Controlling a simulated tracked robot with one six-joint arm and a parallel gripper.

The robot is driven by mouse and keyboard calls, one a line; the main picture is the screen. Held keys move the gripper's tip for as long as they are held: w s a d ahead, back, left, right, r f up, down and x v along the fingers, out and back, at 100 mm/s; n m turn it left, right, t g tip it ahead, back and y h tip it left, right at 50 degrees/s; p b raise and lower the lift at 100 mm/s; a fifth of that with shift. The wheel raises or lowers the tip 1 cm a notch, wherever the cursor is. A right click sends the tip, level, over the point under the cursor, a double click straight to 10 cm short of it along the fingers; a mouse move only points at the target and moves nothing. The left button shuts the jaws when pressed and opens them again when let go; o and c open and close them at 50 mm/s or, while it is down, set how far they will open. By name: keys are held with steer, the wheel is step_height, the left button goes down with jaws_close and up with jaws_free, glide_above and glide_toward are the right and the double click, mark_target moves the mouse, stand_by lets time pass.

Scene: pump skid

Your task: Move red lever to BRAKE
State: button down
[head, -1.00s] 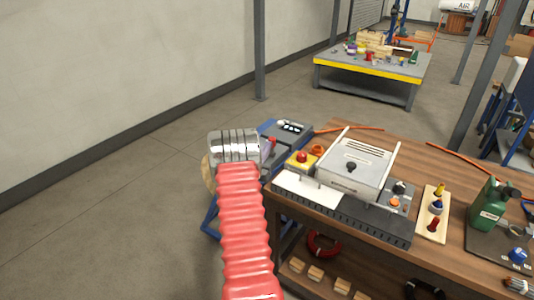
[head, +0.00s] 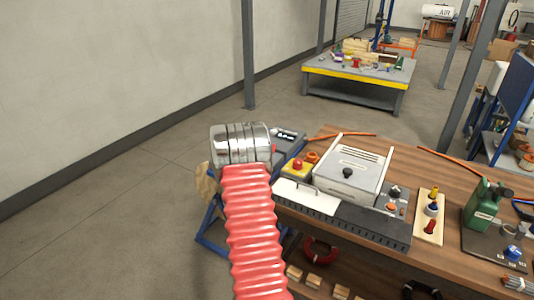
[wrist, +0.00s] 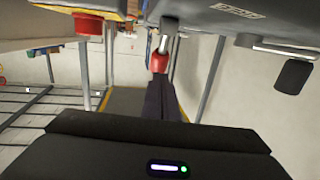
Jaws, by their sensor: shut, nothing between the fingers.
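A red lever knob (wrist: 159,61) on a metal rod shows in the wrist view, hanging from a grey panel (wrist: 205,14). My gripper (wrist: 163,84) is shut and empty, its dark fingertips right at the knob; I cannot tell whether they touch it. In the head view a bit of red, likely the same knob (head: 274,149), shows just right of my arm's metal cuff, by the grey box (head: 291,142) on a blue stand. My arm hides the gripper there. The BRAKE mark cannot be read.
A black knob (wrist: 295,74) on another rod hangs right of the red one. A wooden bench (head: 330,229) right of my arm carries a yellow box with a red button (head: 297,165), a grey machine (head: 347,172) and a green can (head: 487,204). The floor at left is clear.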

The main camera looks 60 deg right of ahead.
steer(key=s+a+r, duration=0.2)
steer(key=a+r, duration=0.4)
steer(key=a, duration=0.5)
steer(key=shift+s+a+r, duration=0.25)
steer(key=shift+a+r, duration=0.1)
stand_by(0.4)
steer(key=shift+f, duration=0.1)
